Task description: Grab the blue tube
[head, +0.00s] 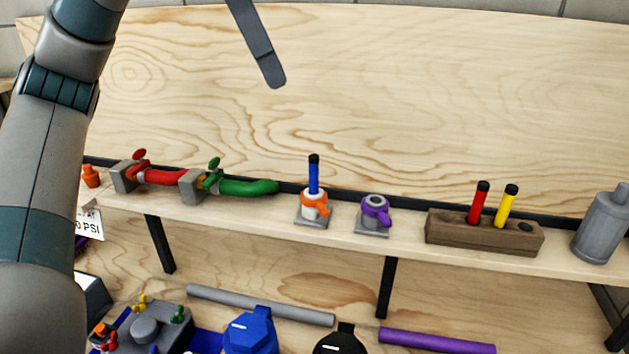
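The blue tube (314,176) with a black cap stands upright in an orange-and-white holder (315,206) on a grey base, on the wooden shelf. My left arm comes in along the left side. One dark grey finger of my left gripper (266,66) reaches down from the top edge, above and left of the tube in the picture and apart from it. The other finger is not visible, so its opening is unclear. My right gripper is out of view.
A purple holder (375,212) stands right of the tube. A wooden block (483,239) holds a red tube (478,203) and a yellow tube (506,206). Red (165,177) and green (248,187) pipes with valves lie left. A grey canister (603,226) stands far right.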

